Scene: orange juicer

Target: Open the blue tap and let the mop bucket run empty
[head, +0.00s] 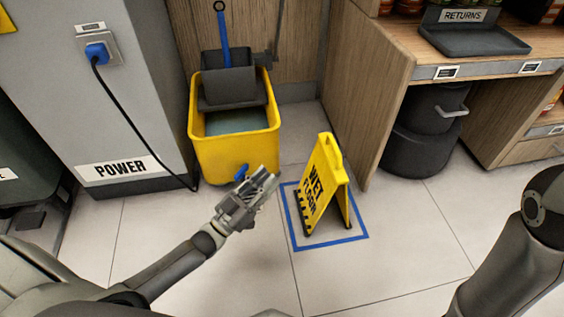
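The yellow mop bucket (236,155) stands on the floor against the wooden wall, with grey-blue water (232,121) visible inside. A grey wringer (229,88) sits at its back. The blue tap (241,172) is low on the bucket's front; part of it shows just beyond my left gripper, and how it is turned cannot be made out. My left gripper (268,176) is in front of the bucket, close to the tap and to its right in the picture. Its fingers look near each other, with nothing visibly held. My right gripper is out of view; only my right arm shows.
A yellow wet floor sign (325,185) stands inside a blue floor square (349,240), right of my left gripper. A grey cabinet (125,70) with a blue plug (97,53) and black cable is left. A black bin (420,135) stands under the counter (385,60).

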